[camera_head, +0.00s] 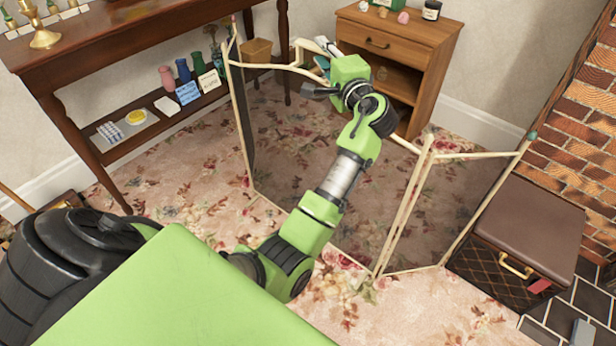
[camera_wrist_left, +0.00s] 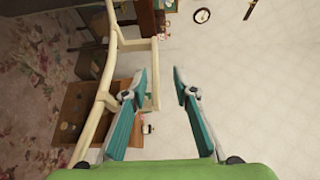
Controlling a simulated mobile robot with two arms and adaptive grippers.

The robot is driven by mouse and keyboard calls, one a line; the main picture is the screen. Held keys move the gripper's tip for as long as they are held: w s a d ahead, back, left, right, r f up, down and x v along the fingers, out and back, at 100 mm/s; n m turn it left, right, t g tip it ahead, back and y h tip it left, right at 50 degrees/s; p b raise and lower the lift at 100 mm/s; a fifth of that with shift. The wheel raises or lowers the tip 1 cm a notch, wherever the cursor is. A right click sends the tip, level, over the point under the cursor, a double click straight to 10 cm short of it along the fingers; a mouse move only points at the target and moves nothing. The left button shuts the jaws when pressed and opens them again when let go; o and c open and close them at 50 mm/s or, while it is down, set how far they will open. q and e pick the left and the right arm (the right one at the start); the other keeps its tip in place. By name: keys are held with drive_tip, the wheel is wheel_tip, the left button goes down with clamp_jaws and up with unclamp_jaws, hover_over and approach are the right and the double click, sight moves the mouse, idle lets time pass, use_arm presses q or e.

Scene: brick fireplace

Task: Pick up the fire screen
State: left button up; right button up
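The fire screen (camera_head: 404,200) stands upright on the floral carpet, with cream frame bars and dark see-through mesh panels. Its cream top rail and handle also show in the left wrist view (camera_wrist_left: 100,101). My left gripper (camera_head: 320,68) is at the screen's top rail, by the raised handle, and my arm hides part of the middle panel. In the left wrist view, the teal fingers (camera_wrist_left: 162,78) are spread apart. The handle's end bar shows close beside the left finger, towards the gap; I cannot tell whether they touch. My right gripper is not in view.
A wooden cabinet (camera_head: 420,42) stands behind the screen. A dark wooden console table (camera_head: 105,45) with ornaments is at the left. A brown box (camera_head: 530,225) sits beside the screen's right panel, near the brick fireplace (camera_head: 590,130). Carpet in front of the screen is clear.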

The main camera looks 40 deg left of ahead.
sight(314, 44)
use_arm(q)
drive_tip(key=x, duration=0.3)
drive_tip(key=b+x, duration=0.1)
drive_tip(key=x, duration=0.1)
drive_tip(key=shift+w+d+f, duration=0.1)
drive_tip(key=shift+w+f, duration=0.1)
drive_tip(key=shift+f, duration=0.2)
clamp_jaws()
drive_tip(key=shift+r, duration=0.35)
